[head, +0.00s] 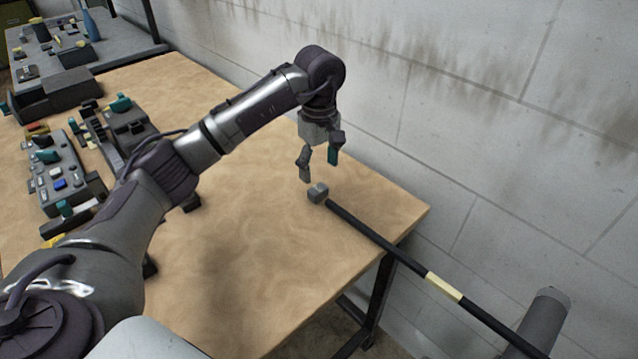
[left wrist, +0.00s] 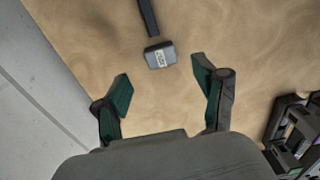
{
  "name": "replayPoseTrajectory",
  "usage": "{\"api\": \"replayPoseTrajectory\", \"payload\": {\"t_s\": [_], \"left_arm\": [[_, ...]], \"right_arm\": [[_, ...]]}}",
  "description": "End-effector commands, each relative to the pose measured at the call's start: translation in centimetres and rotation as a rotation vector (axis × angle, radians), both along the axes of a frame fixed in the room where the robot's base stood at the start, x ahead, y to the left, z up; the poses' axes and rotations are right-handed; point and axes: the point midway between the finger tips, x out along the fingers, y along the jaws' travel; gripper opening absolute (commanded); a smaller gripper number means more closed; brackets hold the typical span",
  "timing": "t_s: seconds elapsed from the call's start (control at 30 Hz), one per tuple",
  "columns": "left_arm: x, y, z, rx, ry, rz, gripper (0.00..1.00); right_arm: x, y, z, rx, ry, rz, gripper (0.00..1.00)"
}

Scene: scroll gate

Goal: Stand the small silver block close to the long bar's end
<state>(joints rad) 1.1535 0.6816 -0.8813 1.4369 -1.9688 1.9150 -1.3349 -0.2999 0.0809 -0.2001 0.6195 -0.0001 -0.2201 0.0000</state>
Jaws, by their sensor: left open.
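The small silver block (head: 318,192) stands on the wooden table near its right corner, close to the end of the long black bar (head: 385,243). In the left wrist view the block (left wrist: 160,55) shows a light label on its face, and the bar (left wrist: 148,17) comes up to its far side; I cannot tell whether they touch. My left gripper (head: 320,166) is open and empty above the table, just behind and above the block. In the left wrist view its fingers (left wrist: 166,95) are spread, with the block ahead of them. My right gripper is not in view.
The bar has a pale yellow band (head: 444,287) and runs past the table's edge to a grey cylinder (head: 545,318). A concrete wall (head: 480,110) rises behind the table (head: 270,265). Control boxes with switches (head: 62,180) stand at the left. The table's middle is clear.

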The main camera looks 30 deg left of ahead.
Motion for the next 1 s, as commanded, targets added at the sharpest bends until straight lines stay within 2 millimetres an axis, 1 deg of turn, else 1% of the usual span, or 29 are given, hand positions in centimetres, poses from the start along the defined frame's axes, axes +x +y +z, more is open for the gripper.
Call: {"api": "replayPoseTrajectory", "payload": {"t_s": [0.03,0.1,0.2,0.3,0.47,0.87,0.93,1.0], "left_arm": [[0.1,0.0,1.1,0.001,-0.004,0.0,0.71],[0.1,0.0,2.4,0.001,-0.003,0.0,0.71],[0.0,0.0,3.8,0.001,-0.001,0.001,0.71],[0.0,0.0,4.7,0.0,0.001,0.001,0.71],[0.0,0.0,5.2,0.0,0.003,0.001,0.71],[0.0,0.0,5.2,0.001,0.002,0.0,0.71],[0.0,0.0,5.4,0.001,0.002,0.0,0.71],[0.0,0.0,6.3,0.0,0.001,0.0,0.71]], "right_arm": [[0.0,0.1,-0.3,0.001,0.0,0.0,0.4],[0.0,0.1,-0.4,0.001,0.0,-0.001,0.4],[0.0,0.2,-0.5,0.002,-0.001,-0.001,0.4],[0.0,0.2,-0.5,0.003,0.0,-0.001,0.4],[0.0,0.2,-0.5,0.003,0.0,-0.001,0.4],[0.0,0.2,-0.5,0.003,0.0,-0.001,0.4],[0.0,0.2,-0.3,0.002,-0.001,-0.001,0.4],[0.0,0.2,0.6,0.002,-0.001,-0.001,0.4]]}}
